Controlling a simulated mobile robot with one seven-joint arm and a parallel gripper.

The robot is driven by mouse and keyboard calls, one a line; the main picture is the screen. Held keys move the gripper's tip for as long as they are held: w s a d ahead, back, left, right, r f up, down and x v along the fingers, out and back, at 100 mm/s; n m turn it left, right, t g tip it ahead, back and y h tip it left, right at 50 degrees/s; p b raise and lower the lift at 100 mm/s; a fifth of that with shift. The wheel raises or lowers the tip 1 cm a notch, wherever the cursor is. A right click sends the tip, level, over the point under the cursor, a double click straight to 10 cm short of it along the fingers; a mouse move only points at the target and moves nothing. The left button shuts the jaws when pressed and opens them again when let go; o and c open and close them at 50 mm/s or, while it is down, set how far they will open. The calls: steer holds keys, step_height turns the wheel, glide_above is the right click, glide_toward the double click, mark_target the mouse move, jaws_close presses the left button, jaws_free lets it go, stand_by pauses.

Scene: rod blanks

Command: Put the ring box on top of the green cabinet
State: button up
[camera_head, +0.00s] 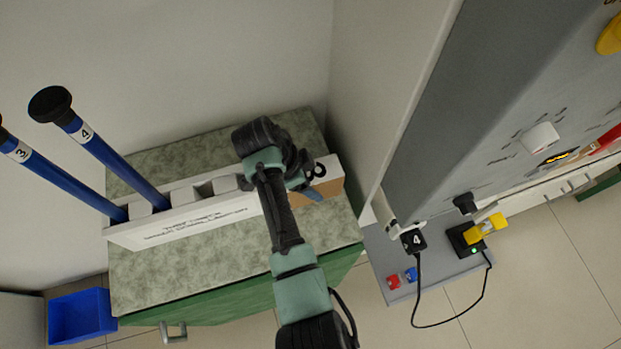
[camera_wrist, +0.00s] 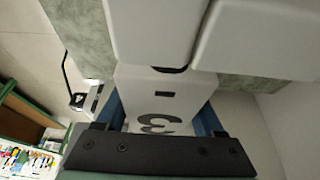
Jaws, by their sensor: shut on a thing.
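The green cabinet (camera_head: 245,302) stands at the left of the head view with a mottled stone-like top. My gripper (camera_head: 308,185) is over the right end of a long white rack on that top. In the wrist view my gripper (camera_wrist: 160,115) is shut on a white piece marked 3 (camera_wrist: 160,100), with a blue finger on each side. I cannot tell whether this piece is the ring box, or whether it touches the rack or cabinet top. My wrist hides most of it in the head view.
The white rack (camera_head: 190,226) has a brown section (camera_head: 325,194) at its right. Blue rods marked 3 (camera_head: 55,180) and 4 (camera_head: 115,163) stand in its left end. A blue bin (camera_head: 82,316) is at lower left. A grey machine (camera_head: 480,110) stands right, beside a pale panel (camera_head: 375,80).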

steer(key=shift+f, duration=0.2)
steer(key=o, duration=1.6)
steer(key=shift+c, duration=0.2)
steer(key=v, duration=1.2)
steer(key=shift+r, duration=0.25)
